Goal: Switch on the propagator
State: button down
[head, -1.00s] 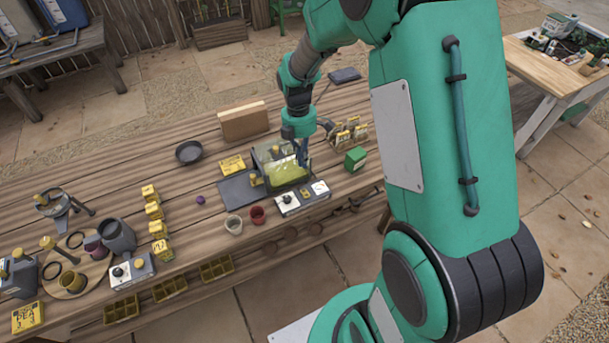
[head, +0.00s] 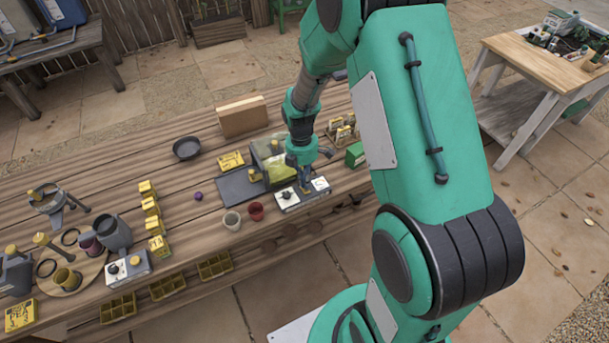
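The propagator (head: 262,152), a clear-sided box with yellow-green inside, stands on the bench beside a dark flat mat. A white-topped control box (head: 289,204) with a black knob and a dial sits right in front of it. My gripper (head: 302,183) points down just above this control box and covers part of it and of the propagator. Its dark fingers are small and partly hidden, so I cannot tell whether they are open, or whether they touch the box.
A second control box (head: 127,271) with a black knob stands at the left front. Yellow boxes (head: 150,205) line the bench's middle left.

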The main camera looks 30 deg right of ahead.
jog(key=shift+f, duration=0.6)
jog(key=shift+s+f, duration=0.15)
jog(key=shift+s+f+t+b, duration=0.15)
jog(key=shift+f+t+b, duration=0.1)
jog(key=shift+t+b, duration=0.2)
jog(key=shift+s+f+t, duration=0.15)
jog(key=shift+s+t, duration=0.2)
jog(key=shift+t, duration=0.4)
jog(key=shift+f, duration=0.1)
jog(key=shift+w, duration=0.15)
jog(key=shift+w+b, duration=0.3)
jog(key=shift+w, duration=0.25)
